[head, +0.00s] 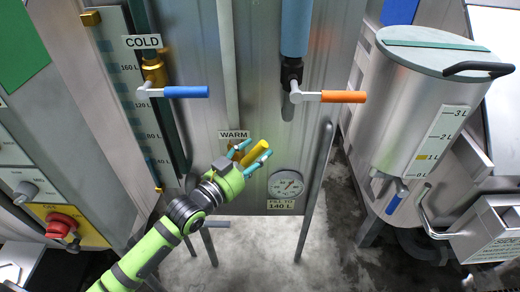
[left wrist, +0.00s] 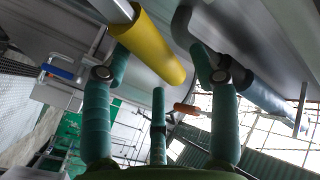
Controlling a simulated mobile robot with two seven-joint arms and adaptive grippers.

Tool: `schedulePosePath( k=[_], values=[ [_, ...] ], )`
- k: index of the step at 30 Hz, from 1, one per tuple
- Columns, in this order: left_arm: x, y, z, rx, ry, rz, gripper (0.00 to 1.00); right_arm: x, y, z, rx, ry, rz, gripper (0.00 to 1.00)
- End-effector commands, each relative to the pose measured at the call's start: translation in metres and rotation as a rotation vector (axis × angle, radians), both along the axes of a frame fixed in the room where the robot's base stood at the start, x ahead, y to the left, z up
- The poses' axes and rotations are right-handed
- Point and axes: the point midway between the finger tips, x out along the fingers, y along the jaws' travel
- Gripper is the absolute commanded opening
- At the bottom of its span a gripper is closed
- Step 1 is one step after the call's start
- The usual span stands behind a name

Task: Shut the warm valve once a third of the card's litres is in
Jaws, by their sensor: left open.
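The warm valve has a yellow handle (head: 256,151), slanting up to the right just below the WARM label (head: 233,134). Its body is partly hidden behind my left gripper (head: 254,158). That gripper is open, with its fingers around the handle; I cannot tell if they touch it. In the left wrist view the yellow handle (left wrist: 155,45) lies between the spread teal fingers. The card (head: 280,204) reads FILL TO 140 L. The level scale (head: 133,85) at the left has marks including 40, 80, 120 and 160 L; its liquid level cannot be made out. My right gripper is not in view.
The cold valve's blue handle (head: 186,91) and an orange handle (head: 343,96) sit above, both horizontal. A round dial (head: 286,184) is above the card. A grey upright bar (head: 314,190) stands right of my gripper. A steel drum (head: 405,100) is at the right.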

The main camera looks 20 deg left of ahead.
Motion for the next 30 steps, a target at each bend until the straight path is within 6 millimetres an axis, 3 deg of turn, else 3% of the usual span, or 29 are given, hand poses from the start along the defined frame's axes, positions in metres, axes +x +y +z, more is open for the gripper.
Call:
schedulePosePath(
  k=[5,14,18,19,30],
  values=[
    [0.015,-0.006,0.000,-0.001,0.000,0.000,0.60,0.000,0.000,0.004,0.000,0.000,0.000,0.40],
    [0.017,-0.008,-0.001,0.000,0.002,0.000,0.60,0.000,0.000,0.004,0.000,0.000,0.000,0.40],
    [0.017,-0.007,-0.001,-0.001,0.001,0.000,0.04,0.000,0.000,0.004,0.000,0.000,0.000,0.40],
    [0.017,-0.007,-0.001,-0.001,0.001,0.000,0.00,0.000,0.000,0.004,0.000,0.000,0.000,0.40],
    [0.026,-0.008,-0.002,0.030,0.011,0.001,0.00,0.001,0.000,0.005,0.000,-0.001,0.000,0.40]
  ],
)
